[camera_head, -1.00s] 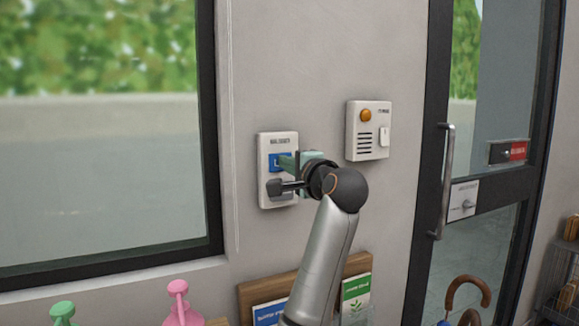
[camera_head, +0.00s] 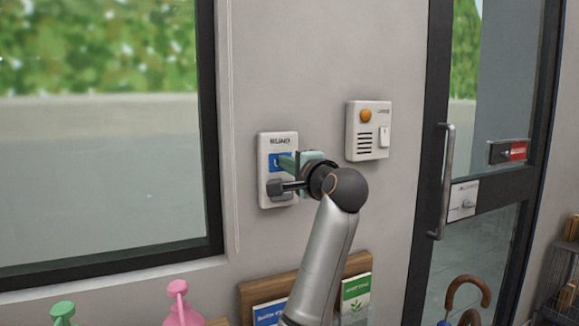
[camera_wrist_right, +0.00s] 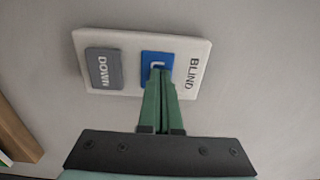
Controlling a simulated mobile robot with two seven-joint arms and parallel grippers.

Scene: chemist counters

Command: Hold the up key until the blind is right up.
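A white wall panel marked BLIND (camera_head: 290,140) is beside the window. It also shows in the right wrist view (camera_wrist_right: 122,41), turned sideways. It has a blue up key (camera_head: 273,161), seen in the wrist view (camera_wrist_right: 150,58), and a grey DOWN key (camera_wrist_right: 103,68). My right gripper (camera_head: 285,163) is at the blue key. Its green fingers (camera_wrist_right: 160,78) are together with nothing between them. Their tips overlap the key and appear to touch it; how deep it is pressed I cannot tell. No blind shows in the visible window (camera_head: 100,150); its top is out of view. My left gripper is not in view.
A second panel with an orange button (camera_head: 366,116) is right of the blind panel. A glass door with a long handle (camera_head: 444,180) is further right. Below are a leaflet rack (camera_head: 245,297), a pink bottle (camera_head: 180,305) and a green bottle (camera_head: 62,313).

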